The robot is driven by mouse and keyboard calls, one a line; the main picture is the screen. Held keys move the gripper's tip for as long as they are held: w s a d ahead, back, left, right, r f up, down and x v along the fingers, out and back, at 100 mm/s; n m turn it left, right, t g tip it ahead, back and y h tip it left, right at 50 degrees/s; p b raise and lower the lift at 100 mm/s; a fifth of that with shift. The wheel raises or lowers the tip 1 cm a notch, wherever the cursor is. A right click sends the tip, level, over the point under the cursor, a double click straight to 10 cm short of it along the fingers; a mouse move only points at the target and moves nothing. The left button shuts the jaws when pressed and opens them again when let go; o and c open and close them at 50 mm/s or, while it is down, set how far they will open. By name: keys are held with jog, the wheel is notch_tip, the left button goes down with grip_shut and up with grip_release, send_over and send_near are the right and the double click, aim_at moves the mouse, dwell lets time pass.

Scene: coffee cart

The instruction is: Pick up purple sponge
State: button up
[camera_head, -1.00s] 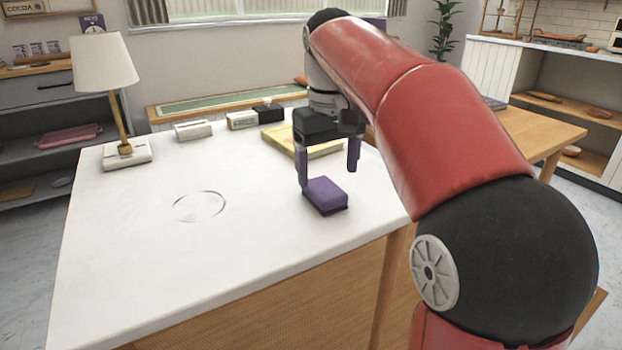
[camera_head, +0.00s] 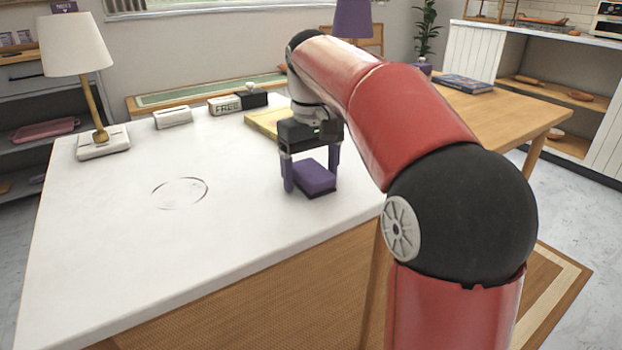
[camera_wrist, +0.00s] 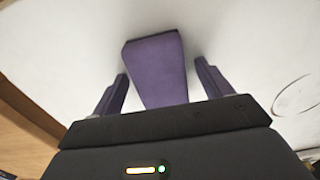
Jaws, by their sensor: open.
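The purple sponge (camera_head: 316,177) is a small block with a dark underside, lying on the white tabletop near its right front edge. My gripper (camera_head: 312,182) is open and low over the table, with one purple finger on each side of the sponge. In the wrist view the sponge (camera_wrist: 157,69) lies between the two fingers of my gripper (camera_wrist: 162,84), with white tabletop showing on both sides of it. It reaches beyond the fingertips, and its near end is partly hidden by the gripper body.
The white table (camera_head: 120,260) is clear at front left, apart from a thin ring mark (camera_head: 180,193). A yellow board (camera_head: 262,124) lies behind my gripper. A lamp (camera_head: 98,110) and small white boxes stand along the back. A wooden table (camera_head: 500,115) is at right.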

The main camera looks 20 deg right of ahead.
jog(key=c, duration=1)
jog(key=shift+r, duration=0.2)
jog(key=shift+c, duration=0.2)
